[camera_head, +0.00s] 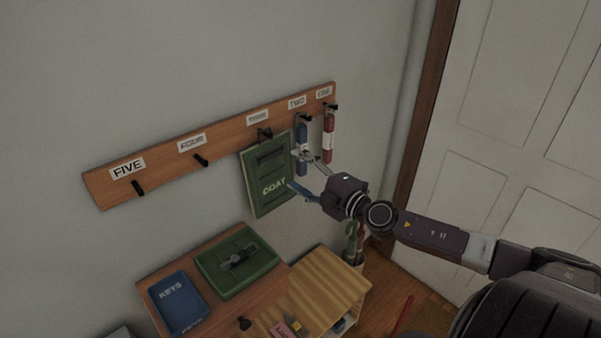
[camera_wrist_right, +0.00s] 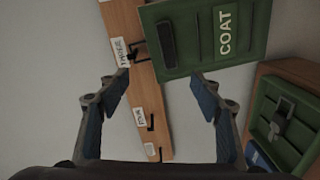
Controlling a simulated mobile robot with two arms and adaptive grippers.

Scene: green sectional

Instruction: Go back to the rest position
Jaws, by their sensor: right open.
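My right gripper (camera_head: 302,172) is open in front of the wooden hook rail, close to the green COAT board (camera_head: 263,190). The COAT board hangs from the hook labelled THREE. In the right wrist view my open right gripper (camera_wrist_right: 160,95) has nothing between its fingers, and the COAT board (camera_wrist_right: 200,38) lies beyond the fingertips. The gripper looks apart from the board, though the exact gap is hard to tell. My left gripper is not in view.
The rail (camera_head: 220,143) holds a blue item (camera_head: 302,138) at TWO and a red-and-white item (camera_head: 328,142) at ONE; FOUR and FIVE are bare. Below stand a blue KEYS tray (camera_head: 178,302), a green case (camera_head: 262,280) and a wooden shelf (camera_head: 325,280). A door (camera_head: 520,130) is at the right.

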